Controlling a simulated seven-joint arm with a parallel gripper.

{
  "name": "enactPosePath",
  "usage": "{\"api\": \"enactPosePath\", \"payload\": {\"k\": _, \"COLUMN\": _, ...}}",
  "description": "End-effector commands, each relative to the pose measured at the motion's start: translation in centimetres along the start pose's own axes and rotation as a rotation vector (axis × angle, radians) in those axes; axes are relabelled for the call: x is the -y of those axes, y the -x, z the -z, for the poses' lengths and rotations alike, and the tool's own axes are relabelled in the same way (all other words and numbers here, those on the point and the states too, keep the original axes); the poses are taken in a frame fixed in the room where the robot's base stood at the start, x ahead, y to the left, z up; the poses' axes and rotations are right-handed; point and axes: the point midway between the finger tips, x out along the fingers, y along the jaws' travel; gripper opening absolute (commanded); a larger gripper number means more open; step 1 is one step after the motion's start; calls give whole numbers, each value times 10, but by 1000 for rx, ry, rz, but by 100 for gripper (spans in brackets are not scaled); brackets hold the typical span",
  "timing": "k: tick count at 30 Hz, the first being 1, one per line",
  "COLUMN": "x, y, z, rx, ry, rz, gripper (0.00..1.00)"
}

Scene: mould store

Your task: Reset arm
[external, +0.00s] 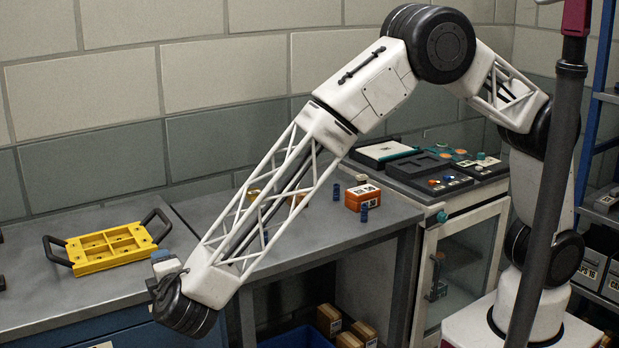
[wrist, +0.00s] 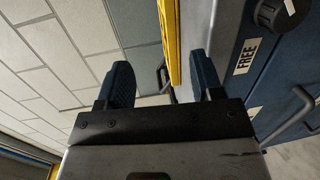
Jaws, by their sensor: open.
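My arm reaches left across the benches, with its wrist low by the front edge of the left bench. My gripper (external: 161,262) is near the front right of a yellow mould tray with black handles (external: 103,262), and its fingers are partly hidden by the wrist in the external view. In the wrist view my gripper (wrist: 160,80) has two dark blue fingers well apart, with nothing held between them. A yellow edge (wrist: 168,40) shows beyond the fingers; I cannot tell how far it is from them.
An orange box (external: 362,196) and small blue cylinders (external: 364,213) stand on the middle bench. A cabinet with dark trays (external: 433,172) is at right. In the wrist view, a blue cabinet front with a FREE label (wrist: 246,56) and black knob (wrist: 280,14) lies close at right.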

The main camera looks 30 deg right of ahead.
Motion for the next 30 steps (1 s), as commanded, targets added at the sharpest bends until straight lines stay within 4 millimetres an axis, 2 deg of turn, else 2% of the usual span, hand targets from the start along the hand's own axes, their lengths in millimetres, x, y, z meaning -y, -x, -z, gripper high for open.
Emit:
{"api": "enactPosePath", "payload": {"k": 5, "x": -23, "y": -34, "z": -32, "rx": 69, "ry": -2, "rz": 52, "gripper": 60}}
{"api": "enactPosePath", "payload": {"k": 11, "x": -50, "y": -79, "z": -86, "rx": 169, "ry": -17, "rz": 133, "gripper": 60}}
{"api": "enactPosePath", "payload": {"k": 15, "x": -71, "y": -111, "z": -136, "rx": 250, "ry": -38, "rz": 204, "gripper": 60}}
{"api": "enactPosePath", "payload": {"k": 21, "x": -96, "y": -148, "z": -209, "rx": 357, "ry": -74, "rz": 306, "gripper": 60}}
{"api": "enactPosePath", "payload": {"k": 30, "x": -126, "y": -180, "z": -323, "rx": 508, "ry": -156, "rz": 454, "gripper": 60}}
